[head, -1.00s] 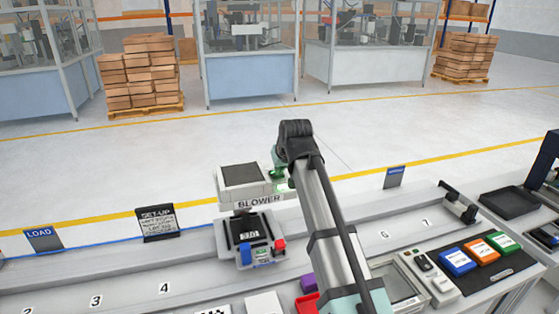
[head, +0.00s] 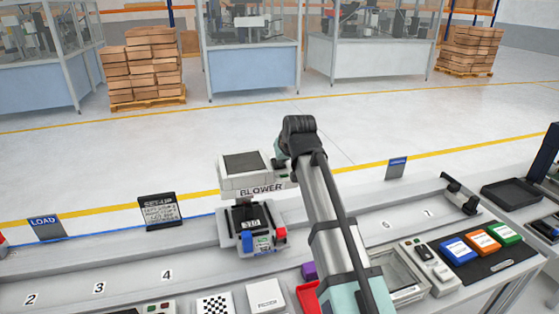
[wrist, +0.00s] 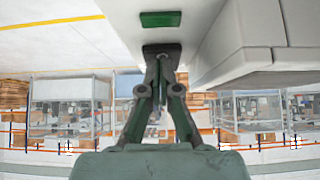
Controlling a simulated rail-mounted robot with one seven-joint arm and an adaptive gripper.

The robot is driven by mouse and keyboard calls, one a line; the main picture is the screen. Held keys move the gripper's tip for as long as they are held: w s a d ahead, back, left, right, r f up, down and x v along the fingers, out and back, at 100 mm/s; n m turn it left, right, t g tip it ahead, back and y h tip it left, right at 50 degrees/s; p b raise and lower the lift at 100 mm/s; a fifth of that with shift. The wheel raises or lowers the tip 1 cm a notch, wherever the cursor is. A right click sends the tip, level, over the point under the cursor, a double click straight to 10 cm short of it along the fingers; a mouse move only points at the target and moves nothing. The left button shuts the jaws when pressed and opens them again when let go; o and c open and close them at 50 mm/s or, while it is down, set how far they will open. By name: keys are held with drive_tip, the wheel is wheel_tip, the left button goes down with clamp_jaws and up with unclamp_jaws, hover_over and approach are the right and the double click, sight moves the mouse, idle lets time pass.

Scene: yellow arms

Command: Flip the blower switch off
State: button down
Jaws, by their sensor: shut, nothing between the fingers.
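The blower (head: 246,184) is a light box with a dark top panel and the label BLOWER on its front, left of my arm in the head view. In the wrist view its pale surface (wrist: 127,12) carries a lit green rectangle (wrist: 161,19). My gripper (wrist: 161,52) is shut and empty, its fingertips meeting at a dark patch just below the green rectangle. I cannot tell whether that patch is the switch or the fingertips, or whether they touch. In the head view the gripper is mostly hidden behind my arm at the blower's right side.
A device with red and blue buttons (head: 258,241) stands below the blower. A black set-up sign (head: 160,211) stands to the left. Blue, orange and green boxes (head: 481,239) lie at the right. A pale housing (wrist: 240,45) is close beside the fingers in the wrist view.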

drive_tip(key=shift+r+p, duration=0.45)
drive_tip(key=shift+r, duration=0.3)
drive_tip(key=shift+r+p, duration=0.3)
drive_tip(key=shift+r, duration=0.1)
drive_tip(key=v, duration=1.2)
drive_tip(key=shift+s, duration=0.3)
drive_tip(key=shift+d, duration=0.1)
